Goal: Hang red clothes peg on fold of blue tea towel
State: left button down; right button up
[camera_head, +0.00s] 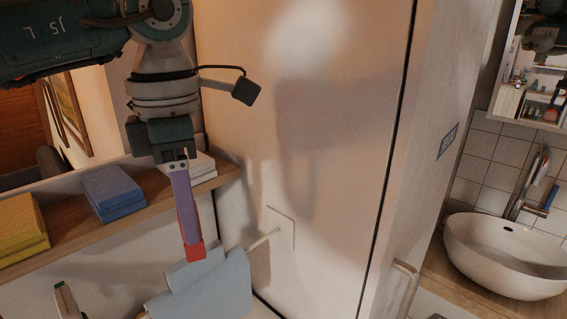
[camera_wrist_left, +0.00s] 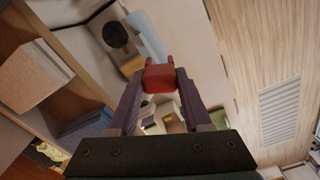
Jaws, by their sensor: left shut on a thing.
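My left gripper (camera_head: 188,225), with purple fingers, points downward and is shut on the red clothes peg (camera_head: 195,251). The peg also shows between the fingertips in the left wrist view (camera_wrist_left: 160,77). The light blue tea towel (camera_head: 210,292) hangs folded below the peg in the head view. In the left wrist view the towel (camera_wrist_left: 147,36) shows as a blue strip beyond the peg. The peg's lower end is at the towel's upper edge in the head view; I cannot tell whether they touch. My right gripper is not in view.
A pale rod (camera_head: 265,240) runs from a wall plate to the towel. A wooden shelf (camera_head: 140,205) behind my left gripper holds folded blue cloths (camera_head: 113,192) and yellow cloths (camera_head: 20,228). A flat wall panel (camera_head: 330,130) stands to the right, with a white basin (camera_head: 500,275) beyond.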

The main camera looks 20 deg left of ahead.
pick_arm(q)
jog(key=n, duration=0.1)
jog(key=a+n+p, duration=0.1)
jog(key=n, duration=0.1)
jog(key=shift+s+a, duration=0.1)
jog(key=shift+a, duration=0.2)
jog(key=shift+a+f+n, duration=0.2)
jog(key=shift+a+n, duration=0.05)
jog(key=shift+n, duration=0.65)
jog(key=shift+f+b, duration=1.45)
jog(key=shift+f, duration=0.75)
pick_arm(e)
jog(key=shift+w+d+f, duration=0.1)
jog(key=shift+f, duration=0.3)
